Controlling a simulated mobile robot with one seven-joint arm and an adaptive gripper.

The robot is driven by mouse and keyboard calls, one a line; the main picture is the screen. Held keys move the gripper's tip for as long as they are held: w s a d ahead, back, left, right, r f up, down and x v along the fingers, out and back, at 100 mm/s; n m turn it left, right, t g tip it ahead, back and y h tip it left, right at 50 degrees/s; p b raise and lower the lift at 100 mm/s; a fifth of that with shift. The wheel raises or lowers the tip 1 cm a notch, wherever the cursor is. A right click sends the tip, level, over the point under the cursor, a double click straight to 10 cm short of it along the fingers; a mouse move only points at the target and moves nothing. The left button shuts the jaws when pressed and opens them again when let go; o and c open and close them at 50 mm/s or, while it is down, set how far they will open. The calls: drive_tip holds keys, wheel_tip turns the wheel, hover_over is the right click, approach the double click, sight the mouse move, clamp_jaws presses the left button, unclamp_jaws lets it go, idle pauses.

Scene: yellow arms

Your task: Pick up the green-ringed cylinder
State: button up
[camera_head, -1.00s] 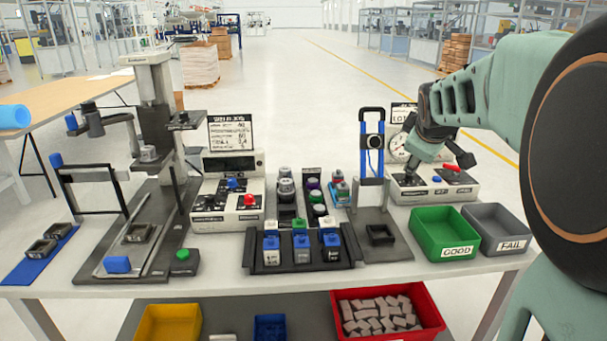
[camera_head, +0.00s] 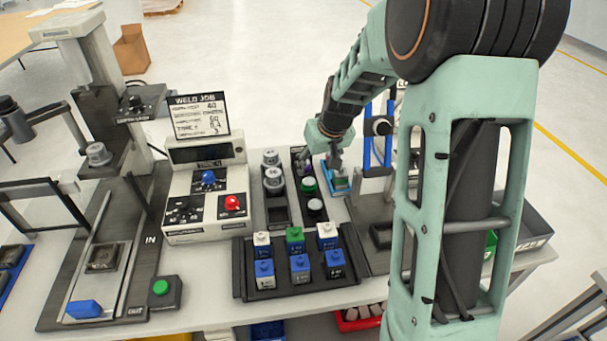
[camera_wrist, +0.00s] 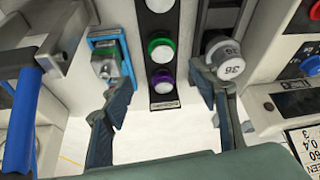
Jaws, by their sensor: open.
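The green-ringed cylinder (camera_head: 309,186) stands upright in a narrow black holder (camera_head: 297,158), in the middle of its row. In the wrist view the green-ringed cylinder (camera_wrist: 160,47) has a white top and lies just beyond my fingertips. A purple-ringed cylinder (camera_wrist: 163,77) is nearer, in the gap between the fingers. My gripper (camera_wrist: 163,88) is open and empty. In the head view my gripper (camera_head: 335,158) hangs just behind and right of the holder, and its fingertips are partly hard to make out.
A white-topped cylinder (camera_head: 315,207) shares the holder. Grey weights (camera_head: 273,180) stand close on its left. A blue-framed fixture (camera_wrist: 108,60) is close on its other side. A black tray (camera_head: 250,286) of blue, green and white blocks lies in front.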

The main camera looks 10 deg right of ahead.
sight(309, 181)
drive_tip(key=x, duration=0.5)
drive_tip(key=shift+f, duration=0.25)
drive_tip(key=x, duration=0.1)
drive_tip(key=p+x, duration=0.1)
drive_tip(key=x, duration=0.1)
drive_tip(key=shift+s+a+f, duration=0.2)
drive_tip(key=shift+a+f, duration=0.05)
drive_tip(key=shift+f, duration=0.15)
drive_tip(key=shift+x, duration=0.8)
drive_tip(key=c, duration=1.4)
drive_tip(key=shift+o, duration=0.2)
drive_tip(key=shift+r, duration=0.2)
